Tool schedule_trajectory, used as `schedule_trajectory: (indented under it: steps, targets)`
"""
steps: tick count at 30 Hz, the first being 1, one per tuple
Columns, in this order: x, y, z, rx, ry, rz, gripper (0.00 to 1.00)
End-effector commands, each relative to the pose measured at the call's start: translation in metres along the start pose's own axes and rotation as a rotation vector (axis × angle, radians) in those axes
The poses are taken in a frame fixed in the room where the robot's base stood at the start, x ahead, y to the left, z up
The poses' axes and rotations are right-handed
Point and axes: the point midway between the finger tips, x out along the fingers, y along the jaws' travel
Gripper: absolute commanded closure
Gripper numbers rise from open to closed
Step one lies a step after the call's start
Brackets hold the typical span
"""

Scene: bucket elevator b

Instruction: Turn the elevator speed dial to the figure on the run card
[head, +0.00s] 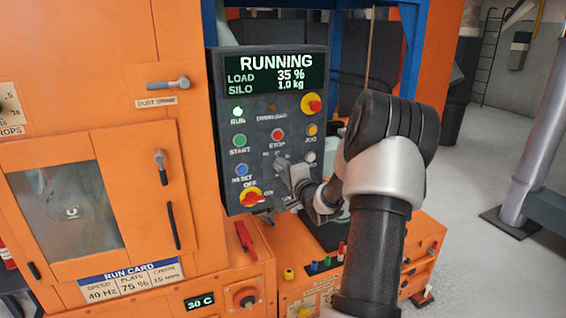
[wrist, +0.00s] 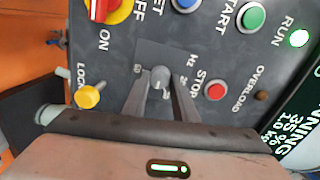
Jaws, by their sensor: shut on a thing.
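The run card (head: 131,281) is on the orange housing at lower left in the head view. It reads speed 40 Hz, plate 75 % and a chain figure too small to be sure of. The grey speed dial (wrist: 160,76), with Hz printed beside it, is on the dark control panel (head: 262,95). My gripper (wrist: 158,84) is shut on the dial, one finger on each side. In the head view my gripper (head: 290,178) reaches the panel's lower right and hides the dial. Some scale figures show around the dial, but its pointer cannot be read.
The display (head: 265,75) reads RUNNING, load 35 %, silo 1.0 kg. The green run lamp (head: 237,112) is lit. The red stop button (wrist: 216,90), a yellow knob (wrist: 89,96) and the red-and-yellow off/on switch (head: 250,199) are close around the dial. Open floor lies at right.

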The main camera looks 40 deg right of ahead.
Motion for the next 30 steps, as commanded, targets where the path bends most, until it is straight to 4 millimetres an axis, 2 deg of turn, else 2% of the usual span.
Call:
schedule_trajectory:
  steps: [6, 15, 30]
  targets:
    - [-0.0005, -0.0021, -0.0017, 0.192, -0.010, 0.000, 0.97]
    - [-0.0002, -0.0002, -0.0014, 0.382, -0.023, -0.003, 0.97]
    - [0.0001, 0.0017, -0.0003, 0.480, -0.031, -0.004, 0.97]
